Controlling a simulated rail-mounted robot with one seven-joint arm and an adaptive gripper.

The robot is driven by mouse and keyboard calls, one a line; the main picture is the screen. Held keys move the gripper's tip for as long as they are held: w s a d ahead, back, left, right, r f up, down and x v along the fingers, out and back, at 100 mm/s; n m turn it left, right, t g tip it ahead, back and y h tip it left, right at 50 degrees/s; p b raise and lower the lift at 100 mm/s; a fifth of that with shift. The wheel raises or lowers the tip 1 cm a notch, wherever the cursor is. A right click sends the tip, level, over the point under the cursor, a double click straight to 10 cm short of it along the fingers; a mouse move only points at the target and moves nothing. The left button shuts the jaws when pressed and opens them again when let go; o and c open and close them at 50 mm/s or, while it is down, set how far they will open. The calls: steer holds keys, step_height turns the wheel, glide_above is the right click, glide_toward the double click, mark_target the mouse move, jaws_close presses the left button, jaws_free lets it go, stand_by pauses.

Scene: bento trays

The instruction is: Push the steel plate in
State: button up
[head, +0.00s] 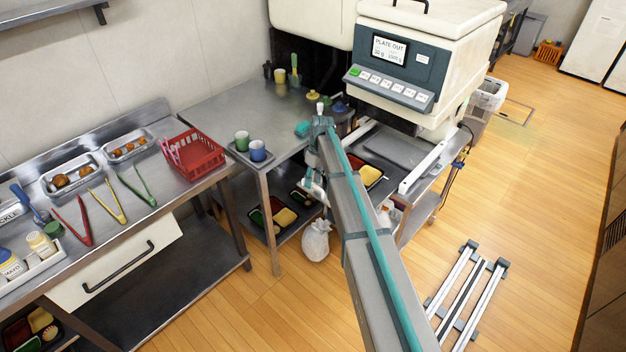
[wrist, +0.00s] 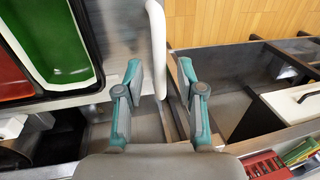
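The steel plate (head: 396,151) is slid out between two white rails under the white machine (head: 420,60), whose screen reads "PLATE OUT". A bento tray (head: 369,174) with a yellow section lies at its near side, partly hidden by my arm. In the wrist view, a tray with green and red sections (wrist: 60,42) is at upper left. My gripper (wrist: 160,72) is open, with its teal fingers apart. A white rounded bar (wrist: 157,45) shows between and beyond the fingertips; I cannot tell whether they touch it. In the head view my arm hides most of the gripper.
A steel side table (head: 225,110) holds a green cup (head: 242,140) and a blue cup (head: 258,151). A red basket (head: 192,155) and tongs lie on the left counter. A rail frame (head: 467,295) lies on the open wooden floor.

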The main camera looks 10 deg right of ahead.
jaws_close()
steer(key=w+d+b, duration=0.1)
steer(key=w+d, duration=0.3)
steer(key=d, duration=0.1)
steer(key=w+d, duration=0.5)
steer(key=d, duration=0.1)
steer(key=w+d+b, duration=0.1)
steer(key=w+d, duration=0.3)
steer(key=d, duration=0.1)
steer(key=shift+w+d+b, duration=0.15)
steer(key=shift+d+b, duration=0.15)
jaws_free()
